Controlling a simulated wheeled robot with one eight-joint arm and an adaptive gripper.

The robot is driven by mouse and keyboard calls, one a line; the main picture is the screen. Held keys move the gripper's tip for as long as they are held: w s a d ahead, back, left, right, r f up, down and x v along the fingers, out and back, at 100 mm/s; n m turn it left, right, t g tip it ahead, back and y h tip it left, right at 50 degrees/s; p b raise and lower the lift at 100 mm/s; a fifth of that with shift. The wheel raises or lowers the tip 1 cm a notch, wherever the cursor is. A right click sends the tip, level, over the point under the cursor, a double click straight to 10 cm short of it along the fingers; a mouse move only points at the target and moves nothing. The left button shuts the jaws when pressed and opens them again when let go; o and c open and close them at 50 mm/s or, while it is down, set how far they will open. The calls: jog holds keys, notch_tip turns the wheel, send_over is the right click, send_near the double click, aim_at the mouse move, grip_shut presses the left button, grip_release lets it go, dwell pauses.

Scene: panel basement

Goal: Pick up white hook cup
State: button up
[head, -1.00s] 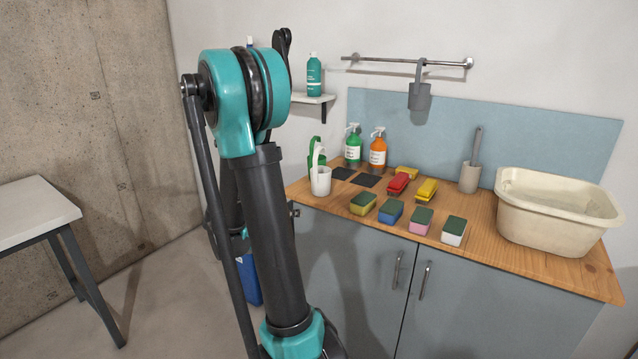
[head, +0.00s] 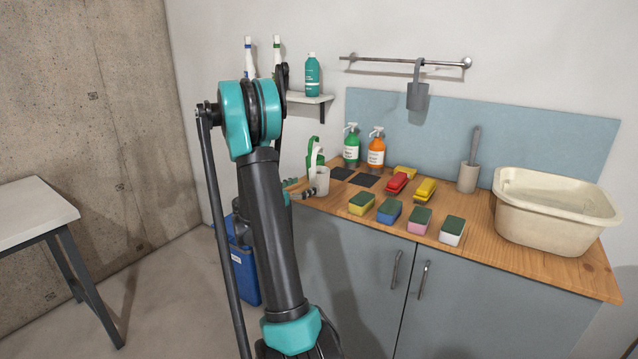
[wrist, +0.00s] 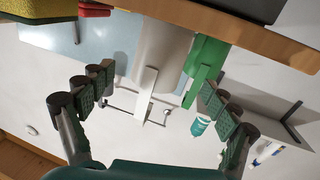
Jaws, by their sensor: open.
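The white hook cup (head: 322,180) stands on the left end of the wooden counter, its tall white hook rising from the rim. The green hook cup (head: 311,150) is close behind it, partly hidden. My gripper (head: 307,193) is just left of the white cup, partly hidden by my arm. In the wrist view my gripper (wrist: 160,90) is open and empty, fingers spread wide. There the white cup (wrist: 163,50) shows ahead between the fingers, with the green cup (wrist: 208,58) right beside it. I see no finger closed on either cup.
Green (head: 352,148) and orange (head: 376,150) pump bottles stand behind the cups. Several sponges lie to the right, before a brush holder (head: 468,177) and basin (head: 550,225). A grey hook cup (head: 417,96) hangs on the rail (head: 400,62). A shelf (head: 310,98) is above left.

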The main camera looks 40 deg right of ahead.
aim_at(319, 179)
jog(key=shift+w+d, duration=0.2)
jog(key=shift+d, duration=1.05)
jog(key=shift+w+d, duration=0.2)
jog(key=shift+d, duration=1.05)
jog(key=shift+w+d, duration=0.2)
jog(key=shift+d, duration=1.05)
jog(key=shift+c, duration=0.6)
jog(key=c, duration=1.1)
jog(key=shift+c, duration=0.2)
